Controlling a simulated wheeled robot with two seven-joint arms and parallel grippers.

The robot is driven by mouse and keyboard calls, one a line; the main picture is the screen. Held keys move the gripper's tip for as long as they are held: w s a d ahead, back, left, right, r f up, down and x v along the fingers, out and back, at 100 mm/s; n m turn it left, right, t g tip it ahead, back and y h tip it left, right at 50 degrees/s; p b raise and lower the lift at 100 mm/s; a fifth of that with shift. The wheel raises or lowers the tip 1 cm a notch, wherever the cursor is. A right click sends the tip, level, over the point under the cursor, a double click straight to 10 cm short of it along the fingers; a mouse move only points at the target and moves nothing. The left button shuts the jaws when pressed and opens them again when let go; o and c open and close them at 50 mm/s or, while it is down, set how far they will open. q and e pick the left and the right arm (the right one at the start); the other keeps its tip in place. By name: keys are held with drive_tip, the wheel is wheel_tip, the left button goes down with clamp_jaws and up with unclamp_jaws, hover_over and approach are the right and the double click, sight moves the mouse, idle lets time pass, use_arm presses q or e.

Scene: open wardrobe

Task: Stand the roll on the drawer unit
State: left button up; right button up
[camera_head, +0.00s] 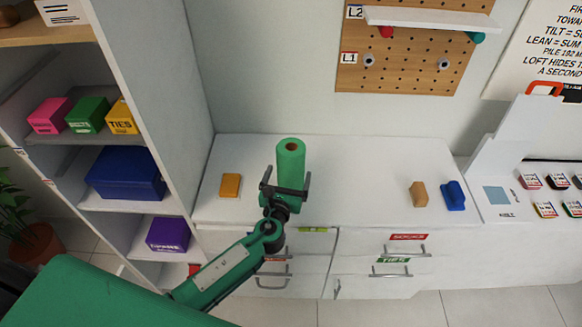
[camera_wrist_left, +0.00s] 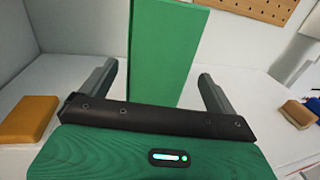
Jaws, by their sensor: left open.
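The green roll (camera_head: 290,163) is upright over the white top of the drawer unit (camera_head: 350,190), its brown core facing up. Its lower end is hidden by my gripper, so I cannot tell for sure that it rests on the top. My left gripper (camera_head: 287,181) is open, low at the roll, with one finger on each side. In the left wrist view the roll (camera_wrist_left: 165,50) rises between the spread fingers, with a clear gap on its left side and the right side nearer the finger. My right gripper is not in view.
An orange block (camera_head: 230,185) lies left of the roll; it also shows in the wrist view (camera_wrist_left: 28,117). A tan block (camera_head: 418,194) and a blue item (camera_head: 453,196) sit at the right. A shelf tower (camera_head: 160,90) stands left, a pegboard (camera_head: 410,60) behind. The top's middle right is clear.

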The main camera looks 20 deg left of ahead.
use_arm(q)
drive_tip(key=s, duration=0.7)
drive_tip(key=shift+d+b, duration=0.3)
drive_tip(key=shift+b, duration=0.15)
